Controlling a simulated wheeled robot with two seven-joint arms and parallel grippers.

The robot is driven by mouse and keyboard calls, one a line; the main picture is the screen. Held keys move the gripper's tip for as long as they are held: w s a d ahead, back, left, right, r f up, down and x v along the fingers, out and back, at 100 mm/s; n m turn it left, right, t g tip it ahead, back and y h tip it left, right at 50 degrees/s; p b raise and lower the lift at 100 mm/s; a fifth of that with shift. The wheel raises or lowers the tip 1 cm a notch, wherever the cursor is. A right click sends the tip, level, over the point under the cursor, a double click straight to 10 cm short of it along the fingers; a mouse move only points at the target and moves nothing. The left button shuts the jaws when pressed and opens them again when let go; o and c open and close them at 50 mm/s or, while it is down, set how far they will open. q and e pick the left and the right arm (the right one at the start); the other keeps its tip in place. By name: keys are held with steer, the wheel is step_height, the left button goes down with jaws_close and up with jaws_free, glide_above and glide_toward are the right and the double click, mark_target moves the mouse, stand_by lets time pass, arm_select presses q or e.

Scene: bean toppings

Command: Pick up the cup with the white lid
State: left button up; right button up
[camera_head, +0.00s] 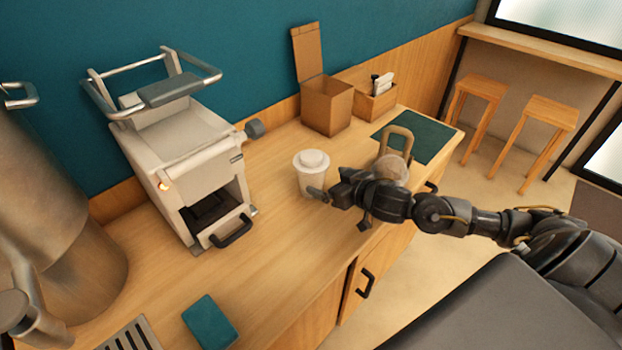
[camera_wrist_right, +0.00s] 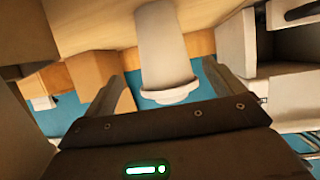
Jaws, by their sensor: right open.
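The white cup with the white lid (camera_head: 311,172) stands upright on the wooden counter, right of the machine. My right gripper (camera_head: 337,196) is open close to the cup's right side, and one finger overlaps the cup's lower part in the head view. In the right wrist view the cup (camera_wrist_right: 165,50) appears upside down, between the two open fingers (camera_wrist_right: 172,92). Whether a finger touches it cannot be told. My left gripper is in neither view.
A white machine (camera_head: 190,150) with a black handle stands left of the cup. Behind are an open cardboard box (camera_head: 327,105) and a small wooden holder (camera_head: 375,103). A green mat (camera_head: 432,140) lies at right, a teal cloth (camera_head: 210,322) at the front.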

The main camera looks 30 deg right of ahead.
mark_target(321, 179)
steer(key=shift+a+p+x, duration=0.15)
steer(key=shift+p+x, duration=0.15)
steer(key=shift+x, duration=1.35)
steer(key=shift+a+p+x, duration=0.1)
steer(key=shift+p+x, duration=0.2)
steer(key=shift+x, duration=1.35)
steer(key=shift+s, duration=0.1)
steer(key=c, duration=0.9)
